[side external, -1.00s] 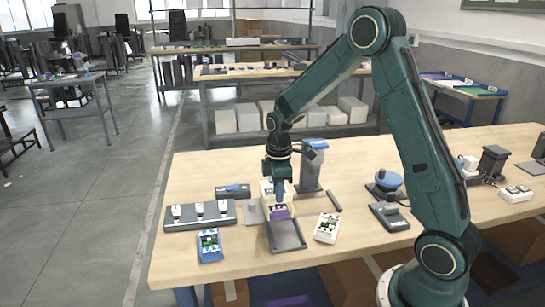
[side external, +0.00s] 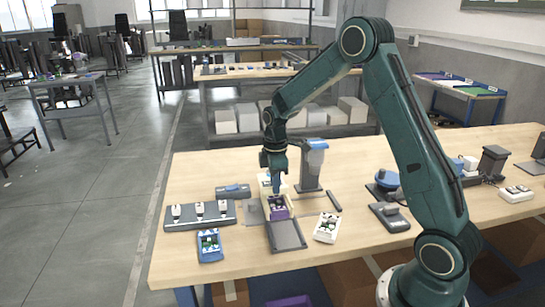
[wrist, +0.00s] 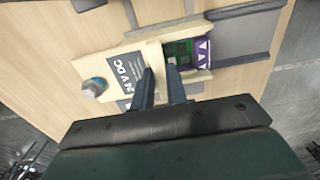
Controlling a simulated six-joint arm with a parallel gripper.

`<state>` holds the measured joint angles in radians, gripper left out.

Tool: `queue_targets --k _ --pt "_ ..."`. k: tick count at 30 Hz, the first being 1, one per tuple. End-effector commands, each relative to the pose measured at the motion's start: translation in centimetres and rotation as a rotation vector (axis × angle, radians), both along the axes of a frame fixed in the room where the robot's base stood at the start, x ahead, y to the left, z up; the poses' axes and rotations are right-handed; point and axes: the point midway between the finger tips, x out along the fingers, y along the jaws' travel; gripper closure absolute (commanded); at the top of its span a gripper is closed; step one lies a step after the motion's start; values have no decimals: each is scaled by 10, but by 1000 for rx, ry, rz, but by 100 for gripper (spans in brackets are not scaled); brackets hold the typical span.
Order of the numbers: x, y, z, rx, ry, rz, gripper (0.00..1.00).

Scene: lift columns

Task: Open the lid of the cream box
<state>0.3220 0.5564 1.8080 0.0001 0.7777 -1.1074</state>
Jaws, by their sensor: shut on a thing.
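The cream box (side external: 264,185) stands on the wooden table, behind a grey tray. In the wrist view its cream lid (wrist: 90,68) carries a dark "24V DC" label and a raised cross ridge. My gripper (wrist: 160,68) is shut on this ridge, one finger on each side; it also shows in the side view (side external: 276,190), low over the box. The lid is slid partly back. Beside the ridge, an opening shows a green circuit board (wrist: 178,52) and a purple part (wrist: 202,53). The fingers hide part of the ridge.
The grey tray (side external: 288,236) lies in front of the box. A grey post with a blue top (side external: 311,165) stands close right. A white device (side external: 327,228), a blue device (side external: 209,245) and a grey rack (side external: 180,216) lie nearby. The front left table corner is clear.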

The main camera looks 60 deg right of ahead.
Motion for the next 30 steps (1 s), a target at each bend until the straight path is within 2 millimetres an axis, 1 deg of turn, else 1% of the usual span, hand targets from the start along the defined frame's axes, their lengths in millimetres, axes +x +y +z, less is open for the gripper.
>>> queue_targets --k 15,23,24,26,27,30 --pt "17 -16 1 -1 -5 0 100" --pt "21 -20 1 -1 -4 1 100" --pt "21 -20 1 -1 -4 1 80" --pt "20 -20 1 -1 -4 1 68" --pt "20 -20 1 0 -3 1 66" --pt "20 -20 1 -1 -2 1 66"
